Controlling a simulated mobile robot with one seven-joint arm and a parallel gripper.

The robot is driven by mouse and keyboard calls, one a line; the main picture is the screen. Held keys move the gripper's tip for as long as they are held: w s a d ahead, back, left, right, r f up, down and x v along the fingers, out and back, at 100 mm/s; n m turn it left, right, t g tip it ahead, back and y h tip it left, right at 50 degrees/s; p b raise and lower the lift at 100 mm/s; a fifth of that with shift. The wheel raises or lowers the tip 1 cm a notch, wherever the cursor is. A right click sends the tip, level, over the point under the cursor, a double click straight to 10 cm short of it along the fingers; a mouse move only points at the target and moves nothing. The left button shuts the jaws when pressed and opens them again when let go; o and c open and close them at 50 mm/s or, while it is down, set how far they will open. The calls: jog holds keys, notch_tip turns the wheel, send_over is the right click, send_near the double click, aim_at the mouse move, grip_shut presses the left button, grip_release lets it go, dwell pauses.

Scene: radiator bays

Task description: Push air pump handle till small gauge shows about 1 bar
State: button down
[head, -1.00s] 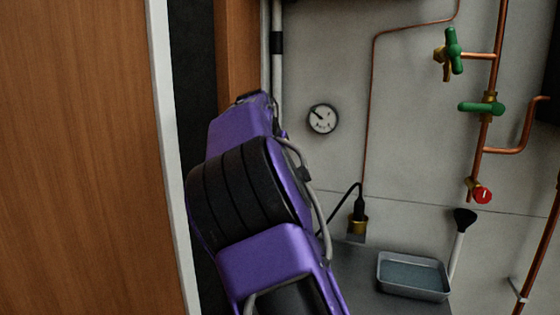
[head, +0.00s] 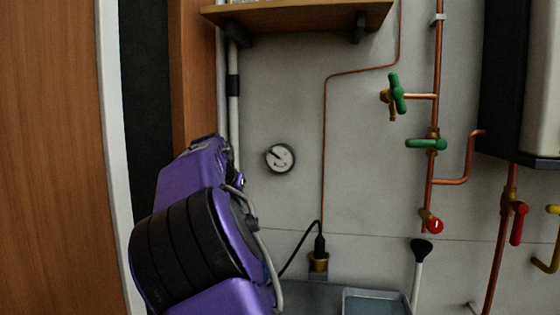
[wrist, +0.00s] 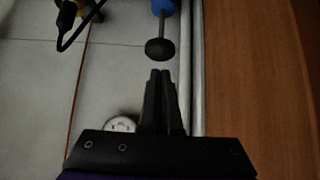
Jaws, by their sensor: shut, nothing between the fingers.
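The pump handle shows in the wrist view as a black round knob (wrist: 160,49) on a thin dark rod that runs into a blue pump body (wrist: 163,6). My gripper (wrist: 160,76) is shut and empty. Its fingertips point at the knob, with a small gap seen between them. In the head view the pump and my fingers are hidden behind my purple arm. The small round white gauge (head: 280,158) hangs on the wall. Its dark needle points to the upper left, and its figures are too small to read. In the wrist view my gripper partly covers the gauge (wrist: 120,125).
Grey vertical pipes (head: 233,100) run beside a wooden post left of the gauge. A wooden shelf (head: 300,15) is above. A black cable (head: 300,245) plugs in below the gauge. A grey tray (head: 375,302), copper pipes and green valves (head: 397,93) are to the right.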

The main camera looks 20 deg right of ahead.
dwell(0.4)
jog(key=s+t+h+b, duration=0.1)
jog(key=s+a+t+h, duration=0.1)
jog(key=t, duration=0.1)
jog(key=s+t+h+b, duration=0.1)
jog(key=t, duration=0.1)
jog(key=shift+a+r+b, duration=0.35)
jog(key=shift+r, duration=0.05)
dwell(0.4)
jog(key=x, duration=1)
jog(key=shift+w+d+r, duration=0.15)
notch_tip(320, 180, down, 3)
jog(key=shift+r, duration=0.15)
jog(key=shift+f, duration=0.65)
